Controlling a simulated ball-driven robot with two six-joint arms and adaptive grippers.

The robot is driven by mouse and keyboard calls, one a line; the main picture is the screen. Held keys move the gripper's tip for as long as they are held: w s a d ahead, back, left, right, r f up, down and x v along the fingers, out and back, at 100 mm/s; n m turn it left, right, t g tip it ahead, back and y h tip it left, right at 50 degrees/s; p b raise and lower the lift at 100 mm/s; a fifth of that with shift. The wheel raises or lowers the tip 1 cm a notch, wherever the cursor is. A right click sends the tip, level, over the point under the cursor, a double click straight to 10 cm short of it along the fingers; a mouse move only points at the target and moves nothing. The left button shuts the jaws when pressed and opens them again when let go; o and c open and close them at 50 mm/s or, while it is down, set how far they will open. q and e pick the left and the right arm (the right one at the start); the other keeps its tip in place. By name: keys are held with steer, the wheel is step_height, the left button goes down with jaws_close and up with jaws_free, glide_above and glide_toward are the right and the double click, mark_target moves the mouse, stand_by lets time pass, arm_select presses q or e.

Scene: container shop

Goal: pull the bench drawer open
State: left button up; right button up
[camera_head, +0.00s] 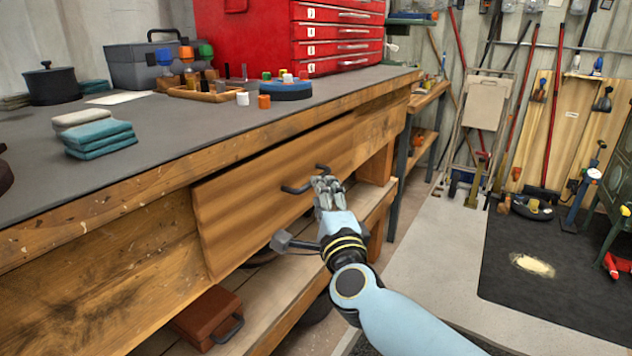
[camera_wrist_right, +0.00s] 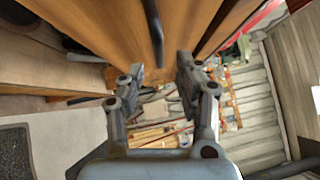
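The bench drawer has a wide wooden front (camera_head: 245,195) below the bench top, with a dark line along its upper edge. I cannot tell whether it is fully closed. Its dark bar handle (camera_head: 295,189) is partly hidden behind my right gripper (camera_head: 325,183). My right gripper is at the handle's right end. In the right wrist view the handle (camera_wrist_right: 152,30) runs down toward the space between the fingertips of my right gripper (camera_wrist_right: 160,72). The fingers are apart, with a gap between them, and no contact with the handle shows. My left gripper is not in view.
The bench top (camera_head: 200,140) carries a red tool chest (camera_head: 250,35), folded cloths (camera_head: 98,135), a black pot (camera_head: 52,85) and a grey toolbox (camera_head: 135,65). A brown case (camera_head: 205,315) sits on the lower shelf. The floor right of the bench is open near a dark mat (camera_head: 560,290).

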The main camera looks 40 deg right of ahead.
steer(key=x, duration=0.5)
steer(key=shift+w+d, duration=0.2)
steer(key=shift+w, duration=0.15)
steer(key=shift+f, duration=0.1)
jaws_close()
